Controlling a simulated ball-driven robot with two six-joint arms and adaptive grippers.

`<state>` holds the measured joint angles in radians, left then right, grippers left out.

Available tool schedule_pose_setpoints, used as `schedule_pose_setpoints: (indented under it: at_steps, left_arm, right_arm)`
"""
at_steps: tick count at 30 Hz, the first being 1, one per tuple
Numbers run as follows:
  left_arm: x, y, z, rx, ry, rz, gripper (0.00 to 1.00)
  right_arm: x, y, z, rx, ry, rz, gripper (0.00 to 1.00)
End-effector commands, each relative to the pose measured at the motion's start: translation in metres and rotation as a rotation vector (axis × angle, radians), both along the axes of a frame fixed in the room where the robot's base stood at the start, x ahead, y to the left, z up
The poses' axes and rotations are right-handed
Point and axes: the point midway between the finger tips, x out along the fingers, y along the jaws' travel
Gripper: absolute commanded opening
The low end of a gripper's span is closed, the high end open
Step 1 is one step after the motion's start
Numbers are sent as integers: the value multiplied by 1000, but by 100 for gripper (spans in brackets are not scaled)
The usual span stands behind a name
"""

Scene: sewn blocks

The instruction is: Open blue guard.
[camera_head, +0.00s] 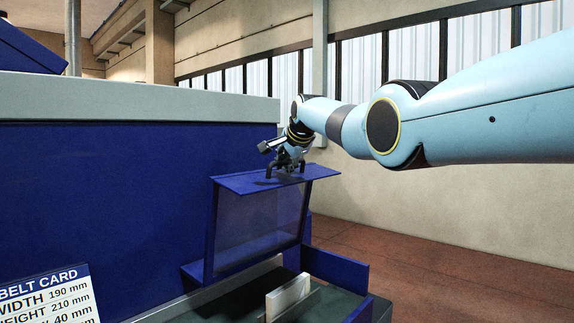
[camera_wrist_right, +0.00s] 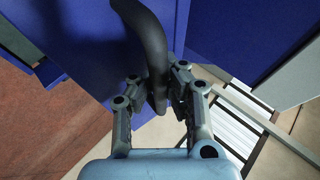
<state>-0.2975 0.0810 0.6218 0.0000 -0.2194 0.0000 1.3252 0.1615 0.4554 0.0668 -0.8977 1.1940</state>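The blue guard (camera_head: 228,184) is a blue frame with a flat top plate and a see-through panel (camera_head: 258,225); it stands at the side of the large blue machine. Its top plate also shows in the right wrist view (camera_wrist_right: 92,40). My right gripper (camera_head: 287,165) is at the top plate, reaching in from the right. In the right wrist view its two fingers close on either side of a dark curved handle (camera_wrist_right: 152,45), seemingly touching it. The fingertips are partly hidden by the handle. My left gripper is not in view.
The blue machine (camera_head: 120,185) with a grey top edge fills the left. A belt card (camera_head: 45,295) is at lower left. A white block (camera_head: 288,297) stands on the dark belt below the guard, beside blue side walls (camera_head: 335,268). Reddish floor (camera_head: 430,270) lies free at right.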

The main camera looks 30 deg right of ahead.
Motion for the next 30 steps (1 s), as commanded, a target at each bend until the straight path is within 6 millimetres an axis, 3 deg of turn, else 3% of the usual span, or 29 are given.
schedule_pose_setpoints:
  at_steps: [1, 15, 20, 30]
  left_arm:
    - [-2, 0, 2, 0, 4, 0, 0]
    - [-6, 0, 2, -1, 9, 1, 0]
    - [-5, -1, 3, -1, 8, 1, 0]
    - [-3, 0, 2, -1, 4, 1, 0]
  right_arm:
    - [1, -2, 10, -6, -8, -4, 0]
    - [2, -2, 11, -10, -4, -5, 0]
    - [2, -2, 10, -10, -3, -4, 22]
    - [0, 0, 5, -7, 7, -2, 23]
